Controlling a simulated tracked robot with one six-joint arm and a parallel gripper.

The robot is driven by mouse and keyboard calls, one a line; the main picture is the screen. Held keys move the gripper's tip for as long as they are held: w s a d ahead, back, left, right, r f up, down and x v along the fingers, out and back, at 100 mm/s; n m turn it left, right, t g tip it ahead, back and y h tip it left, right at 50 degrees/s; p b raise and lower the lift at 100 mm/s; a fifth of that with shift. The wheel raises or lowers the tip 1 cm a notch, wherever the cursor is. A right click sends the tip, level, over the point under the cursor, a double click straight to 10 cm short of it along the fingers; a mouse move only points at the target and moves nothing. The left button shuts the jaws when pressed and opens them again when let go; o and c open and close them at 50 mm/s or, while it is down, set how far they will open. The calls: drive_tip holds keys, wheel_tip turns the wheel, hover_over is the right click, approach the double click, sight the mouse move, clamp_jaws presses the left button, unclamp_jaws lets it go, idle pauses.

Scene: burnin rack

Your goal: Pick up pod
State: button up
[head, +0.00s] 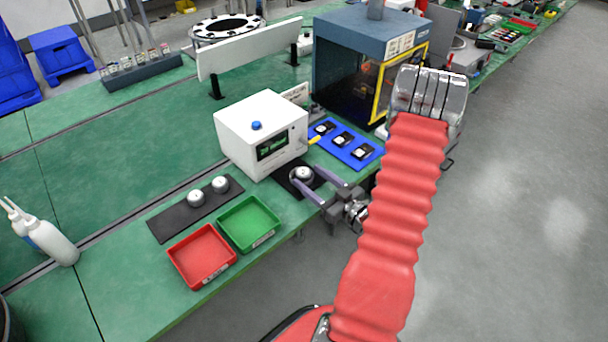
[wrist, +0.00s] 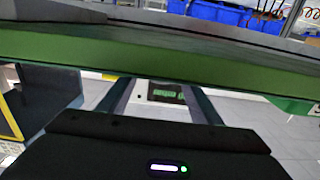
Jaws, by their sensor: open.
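A round silver-grey pod (head: 302,173) sits on a black pad beside the white box, near the table's front edge. My gripper (head: 306,176) is open, with its two purple-grey fingers reaching in from the lower right, one on either side of this pod. I cannot tell whether they touch it. Two similar pods, one at the left (head: 195,198) and one at the right (head: 220,184), stand on a black mat (head: 164,227). In the wrist view my fingers (wrist: 160,88) are spread apart; no pod can be made out between them.
The white box (head: 240,127) with a green display stands just behind the pod. A red tray (head: 184,277) and a green tray (head: 233,243) lie at the front left. A blue mat (head: 364,162) with several dark parts and a blue-grey cabinet (head: 345,60) stand to the right.

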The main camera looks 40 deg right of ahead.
drive_tip(key=shift+w, duration=0.6)
drive_tip(key=shift+c, duration=0.2)
drive_tip(key=c, duration=1.2)
drive_tip(key=shift+o, duration=0.2)
drive_tip(key=shift+r, duration=0.1)
wheel_tip(320, 180, up, 10)
drive_tip(key=shift+s, duration=0.15)
idle(0.8)
